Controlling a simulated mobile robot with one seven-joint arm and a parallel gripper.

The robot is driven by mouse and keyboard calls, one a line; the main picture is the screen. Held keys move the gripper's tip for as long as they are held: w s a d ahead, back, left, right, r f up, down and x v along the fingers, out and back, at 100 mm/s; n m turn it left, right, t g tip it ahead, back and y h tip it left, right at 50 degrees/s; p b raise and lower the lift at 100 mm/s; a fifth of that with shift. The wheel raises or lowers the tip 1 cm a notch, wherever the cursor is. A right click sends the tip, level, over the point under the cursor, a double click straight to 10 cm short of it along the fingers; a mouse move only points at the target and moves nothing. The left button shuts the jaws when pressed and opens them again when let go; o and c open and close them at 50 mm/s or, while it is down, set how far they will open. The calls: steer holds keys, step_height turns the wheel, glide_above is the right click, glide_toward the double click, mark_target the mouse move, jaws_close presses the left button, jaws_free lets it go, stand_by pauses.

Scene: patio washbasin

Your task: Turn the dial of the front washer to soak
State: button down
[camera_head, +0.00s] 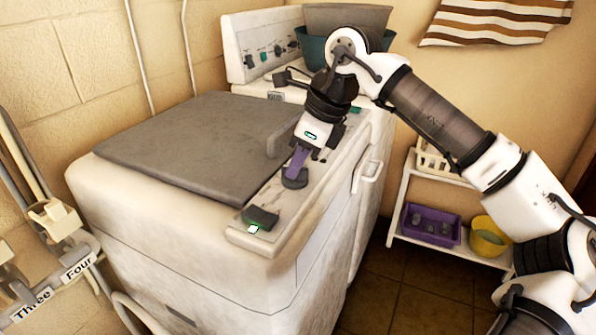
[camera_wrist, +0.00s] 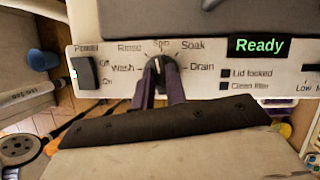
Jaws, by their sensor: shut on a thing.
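The front washer (camera_head: 190,215) has a white control panel along its edge. Its dial (camera_wrist: 157,72) is a dark round knob with a pale pointer mark. In the wrist view the mark points up, at about Spin. The Soak label (camera_wrist: 193,45) is to the upper right of the dial, with Drain further right and Rinse and Wash to the left. My gripper (camera_wrist: 160,88) has its purple fingers on both sides of the dial, shut on it. In the head view my gripper (camera_head: 296,170) reaches down to the panel, and the dial (camera_head: 295,180) is partly hidden.
A power switch (camera_wrist: 87,72) with a green light is left of the dial. A display (camera_wrist: 258,46) on the right reads Ready. A second washer panel (camera_head: 265,50) stands behind. A white shelf (camera_head: 402,190) with a purple bin (camera_head: 431,225) is at the right.

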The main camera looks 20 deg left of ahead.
steer(key=m+t+b, duration=0.1)
steer(key=m, duration=0.1)
steer(key=m+t+b, duration=0.1)
steer(key=m+b, duration=0.1)
steer(key=m, duration=0.1)
steer(key=shift+s+f+m+h+b, duration=0.1)
steer(key=shift+s+m+h+b, duration=0.05)
steer(key=shift+m+h+b, duration=0.2)
steer(key=shift+s+m+t+h+b, duration=0.1)
steer(key=shift+m+t+h+b, duration=0.35)
steer(key=shift+m, duration=0.6)
steer(key=shift+m+t+h+b, duration=0.1)
steer(key=shift+m+t+b, duration=0.15)
steer(key=shift+m+b, duration=0.55)
steer(key=shift+a+m, duration=0.1)
steer(key=shift+m, duration=0.2)
steer(key=c, duration=1.4)
jaws_free()
steer(key=shift+c, duration=0.2)
steer(key=shift+r, duration=0.2)
steer(key=p+v, duration=0.1)
steer(key=v, duration=1.2)
steer(key=shift+s+r, duration=0.15)
steer(key=shift+r, duration=0.15)
steer(key=shift+s+f, duration=0.1)
